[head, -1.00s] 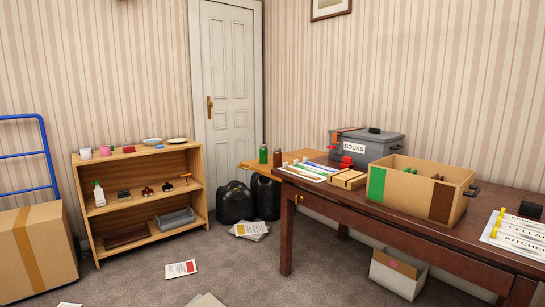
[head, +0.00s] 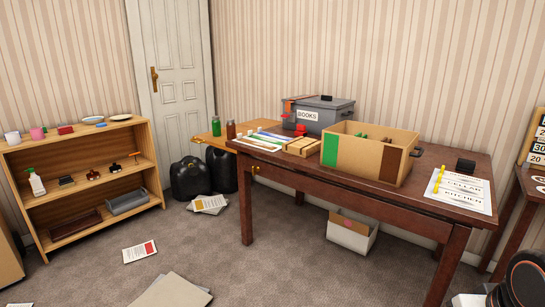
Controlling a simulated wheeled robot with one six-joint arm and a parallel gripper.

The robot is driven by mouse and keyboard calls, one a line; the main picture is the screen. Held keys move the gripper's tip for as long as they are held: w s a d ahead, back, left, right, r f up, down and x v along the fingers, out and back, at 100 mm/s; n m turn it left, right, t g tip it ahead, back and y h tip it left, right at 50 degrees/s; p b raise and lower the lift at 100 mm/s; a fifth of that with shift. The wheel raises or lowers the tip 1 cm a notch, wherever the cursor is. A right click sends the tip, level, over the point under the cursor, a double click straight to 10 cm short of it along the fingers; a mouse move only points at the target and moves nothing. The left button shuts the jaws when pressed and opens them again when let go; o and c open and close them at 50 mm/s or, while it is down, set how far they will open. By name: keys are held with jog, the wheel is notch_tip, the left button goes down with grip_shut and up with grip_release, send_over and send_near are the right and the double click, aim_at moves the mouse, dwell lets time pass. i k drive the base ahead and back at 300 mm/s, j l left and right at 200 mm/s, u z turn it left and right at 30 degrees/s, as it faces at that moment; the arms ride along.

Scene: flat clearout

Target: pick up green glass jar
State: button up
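The green glass jar (head: 216,127) stands upright on a light wooden leaf (head: 208,140) at the far left end of the dark table. A brown glass jar (head: 231,130) stands close to its right. Nothing hides the green jar in the head view. My gripper is not in view; only a dark rounded part of what looks like my own arm shows at the bottom right corner.
The dark wooden table (head: 290,172) also bears a grey BOOKS box (head: 312,127), an open divided box (head: 352,155) and label sheets (head: 462,188). Black bags (head: 190,181) and papers (head: 208,204) lie on the floor near the leaf. A shelf (head: 140,127) stands left. Carpet before the table is mostly clear.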

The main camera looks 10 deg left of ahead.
aim_at(216, 121)
jog(key=i+j+u, duration=0.25)
jog(key=i+j, duration=1)
